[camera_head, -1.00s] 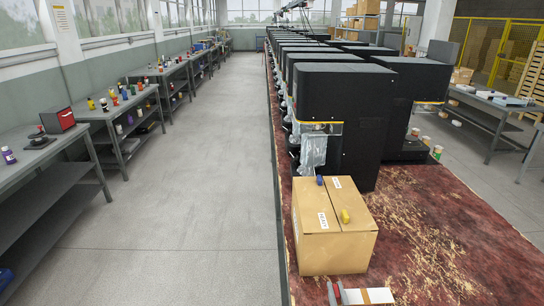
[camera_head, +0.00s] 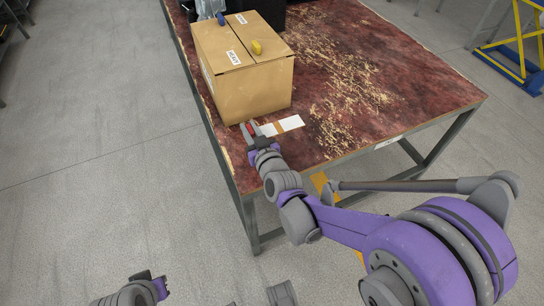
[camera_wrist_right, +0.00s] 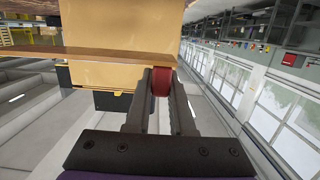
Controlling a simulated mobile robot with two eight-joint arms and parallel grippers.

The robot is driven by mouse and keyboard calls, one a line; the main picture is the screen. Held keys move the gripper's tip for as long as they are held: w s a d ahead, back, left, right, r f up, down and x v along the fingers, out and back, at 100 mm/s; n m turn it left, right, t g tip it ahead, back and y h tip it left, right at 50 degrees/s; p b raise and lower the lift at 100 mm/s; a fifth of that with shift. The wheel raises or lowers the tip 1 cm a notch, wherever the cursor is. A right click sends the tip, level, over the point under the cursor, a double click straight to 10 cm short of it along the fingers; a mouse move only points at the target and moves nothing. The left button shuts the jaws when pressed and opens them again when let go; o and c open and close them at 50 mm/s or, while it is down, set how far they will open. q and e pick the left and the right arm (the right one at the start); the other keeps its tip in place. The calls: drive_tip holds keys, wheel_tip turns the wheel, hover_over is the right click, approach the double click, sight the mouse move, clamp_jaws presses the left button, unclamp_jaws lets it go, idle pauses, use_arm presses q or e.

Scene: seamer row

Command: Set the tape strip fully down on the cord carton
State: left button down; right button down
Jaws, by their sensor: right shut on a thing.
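The brown cord carton (camera_head: 262,92) stands shut on the table, with white labels and a seam across its top. My right gripper (camera_head: 249,130) is in front of the carton's near side, below its top. It is shut on a red end piece (camera_wrist_right: 160,82). The tape strip (camera_head: 291,123), white with an orange band, reaches right from the fingers, apart from the carton top. In the right wrist view, a long brown strip, seemingly its edge or underside (camera_wrist_right: 95,53), crosses before the carton. My left gripper (camera_head: 150,284) is low at left, its fingers unclear.
The worn red table (camera_head: 400,88) is clear right of the carton. Dark machines stand behind it. The table's left edge is close beside the carton.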

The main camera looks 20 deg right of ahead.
drive_tip(key=shift+w+a+f+b, duration=0.15)
drive_tip(key=shift+w+f+b, duration=0.15)
drive_tip(key=shift+b, duration=0.15)
use_arm(q)
drive_tip(key=shift+f, duration=0.95)
